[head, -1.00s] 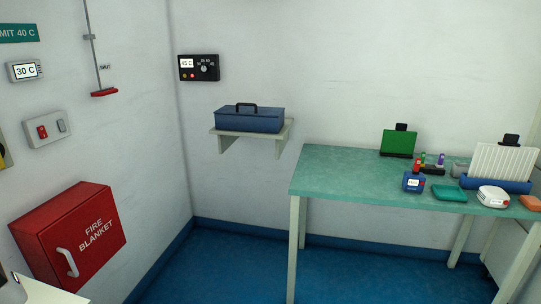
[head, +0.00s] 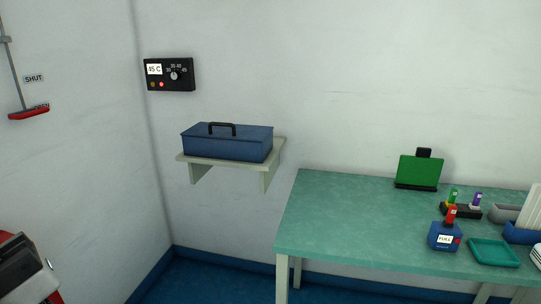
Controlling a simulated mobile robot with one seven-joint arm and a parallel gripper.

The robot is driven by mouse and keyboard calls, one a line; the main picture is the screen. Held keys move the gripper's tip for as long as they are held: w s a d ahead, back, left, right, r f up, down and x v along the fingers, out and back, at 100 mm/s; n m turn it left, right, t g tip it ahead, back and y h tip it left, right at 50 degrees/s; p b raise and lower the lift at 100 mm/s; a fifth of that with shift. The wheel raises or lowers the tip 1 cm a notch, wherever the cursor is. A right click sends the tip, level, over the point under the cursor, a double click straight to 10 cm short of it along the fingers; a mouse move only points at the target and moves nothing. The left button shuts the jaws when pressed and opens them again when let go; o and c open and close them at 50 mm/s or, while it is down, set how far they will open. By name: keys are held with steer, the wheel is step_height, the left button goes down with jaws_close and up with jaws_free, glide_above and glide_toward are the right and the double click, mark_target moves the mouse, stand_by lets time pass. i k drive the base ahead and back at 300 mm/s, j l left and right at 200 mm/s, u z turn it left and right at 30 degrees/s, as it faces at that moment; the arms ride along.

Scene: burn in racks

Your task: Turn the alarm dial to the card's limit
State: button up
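The alarm box (head: 169,74) is a black panel on the back wall, left of centre, near the corner. Its white display (head: 154,69) reads 45 C. The round grey alarm dial (head: 174,76) sits right of the display, with small numbers around its top; its exact pointing is too small to tell. A lit red light and a dim amber one sit below the display. The limit card is out of view now; earlier a green sign ending "MIT 40 C" showed at upper left.
A shelf (head: 230,163) with a blue toolbox (head: 227,143) juts out below and right of the alarm box. A green table (head: 345,220) with several small items stands at right. A red-handled lever (head: 28,112) marked SHUT hangs on the left wall.

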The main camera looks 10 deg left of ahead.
mark_target(175, 76)
steer(key=i+j+u, duration=0.1)
steer(key=i+u, duration=0.35)
steer(key=i+l+u, duration=0.1)
steer(key=i+u, duration=0.3)
steer(key=i+j, duration=0.15)
steer(key=i, duration=0.5)
steer(key=i+j+u, duration=0.1)
steer(key=i, duration=0.55)
steer(key=i+j, duration=0.45)
steer(key=j, duration=0.2)
